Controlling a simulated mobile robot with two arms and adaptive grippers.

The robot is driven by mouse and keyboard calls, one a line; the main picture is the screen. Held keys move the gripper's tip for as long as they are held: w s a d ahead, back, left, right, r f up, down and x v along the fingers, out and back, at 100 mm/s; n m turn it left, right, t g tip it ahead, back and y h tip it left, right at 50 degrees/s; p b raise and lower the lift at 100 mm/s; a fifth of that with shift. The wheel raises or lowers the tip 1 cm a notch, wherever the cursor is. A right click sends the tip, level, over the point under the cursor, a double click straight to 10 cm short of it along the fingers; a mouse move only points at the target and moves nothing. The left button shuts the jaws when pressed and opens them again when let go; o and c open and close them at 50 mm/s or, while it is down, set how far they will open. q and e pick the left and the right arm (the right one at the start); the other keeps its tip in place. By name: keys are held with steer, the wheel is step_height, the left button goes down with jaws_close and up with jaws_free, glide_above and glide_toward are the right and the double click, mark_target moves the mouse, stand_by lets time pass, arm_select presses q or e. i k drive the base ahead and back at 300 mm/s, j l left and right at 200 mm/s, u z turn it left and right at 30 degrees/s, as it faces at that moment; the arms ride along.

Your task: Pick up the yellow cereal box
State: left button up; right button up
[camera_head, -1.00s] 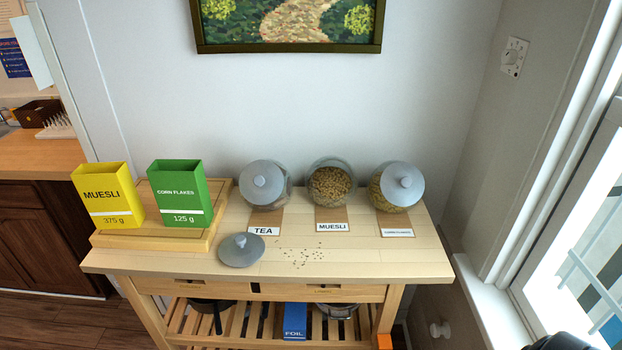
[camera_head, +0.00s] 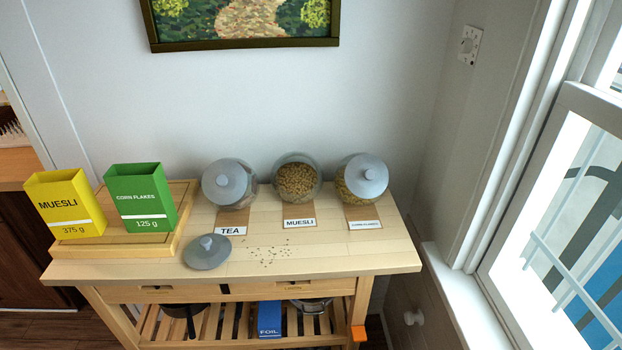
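The yellow cereal box (camera_head: 66,207), labelled "MUESLI 375 g", stands upright with an open top. It is at the left end of the wooden trolley, on a raised wooden board (camera_head: 188,217). The green corn flakes box (camera_head: 142,199) stands just to its right on the same board, with a small gap between them. Neither of my grippers shows in the head view.
Three glass jars stand at the back of the trolley (camera_head: 330,258): tea (camera_head: 230,184), muesli (camera_head: 297,181), without its lid, and corn flakes (camera_head: 362,179). A loose grey lid (camera_head: 207,252) and scattered crumbs (camera_head: 266,254) lie in front. A window (camera_head: 560,230) is at the right.

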mark_target(65, 200)
steer(key=u, duration=1.3)
